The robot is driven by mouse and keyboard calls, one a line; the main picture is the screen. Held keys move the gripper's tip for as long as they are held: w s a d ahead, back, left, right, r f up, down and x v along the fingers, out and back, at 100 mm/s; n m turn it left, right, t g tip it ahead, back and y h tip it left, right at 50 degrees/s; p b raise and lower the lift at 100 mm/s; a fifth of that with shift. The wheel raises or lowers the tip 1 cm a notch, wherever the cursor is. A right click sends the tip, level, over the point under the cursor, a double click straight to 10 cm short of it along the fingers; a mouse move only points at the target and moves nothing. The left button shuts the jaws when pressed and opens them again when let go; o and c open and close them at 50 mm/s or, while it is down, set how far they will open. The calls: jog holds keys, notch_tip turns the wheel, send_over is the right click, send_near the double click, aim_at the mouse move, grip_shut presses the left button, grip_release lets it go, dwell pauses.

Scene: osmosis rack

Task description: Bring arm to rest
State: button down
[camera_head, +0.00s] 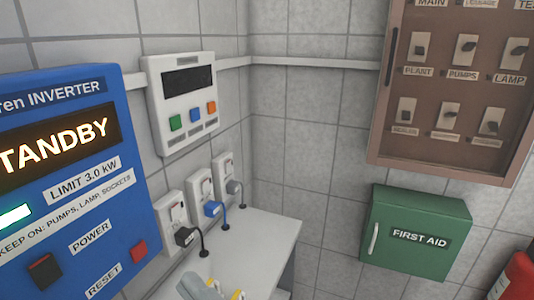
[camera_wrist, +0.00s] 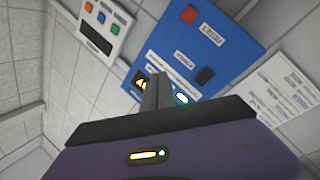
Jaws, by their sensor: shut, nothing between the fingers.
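My gripper (camera_wrist: 154,80) shows in the wrist view with its dark grey fingers pressed together and nothing between them. The fingers point toward the blue inverter (camera_wrist: 222,40), which appears turned over in that view, and they cover part of its lit display. I cannot tell the exact gap between the fingertips and the panel. In the head view the inverter (camera_head: 75,185) fills the left side, and its display ends in "TANDBY".
A white control box (camera_head: 183,100) with coloured buttons hangs beside the inverter. Several sockets with plugs sit above a white counter (camera_head: 255,240). A brown switch panel (camera_head: 440,150), a green first aid box (camera_head: 415,232) and a red object (camera_head: 517,278) are at right.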

jog(key=s+d+f+m+t+h, duration=0.25)
jog(key=d+f+m+h, duration=0.35)
jog(key=d, duration=0.3)
jog(key=s+d+f+m+t+h, duration=0.25)
jog(key=d+f+m, duration=0.25)
jog(key=d+m, duration=0.4)
jog(key=s+d+f+m+g+h, duration=0.1)
jog(key=s+d+f+m+h, duration=0.1)
jog(key=s+d+f, duration=0.3)
jog(key=s+d+f+m+g+h, duration=0.2)
jog(key=s+d+f+h, duration=0.2)
jog(key=s, duration=0.9)
jog(key=shift+s+d+f, duration=0.3)
jog(key=shift+d+f, duration=0.45)
jog(key=shift+d, duration=0.15)
jog(key=shift+a, duration=0.1)
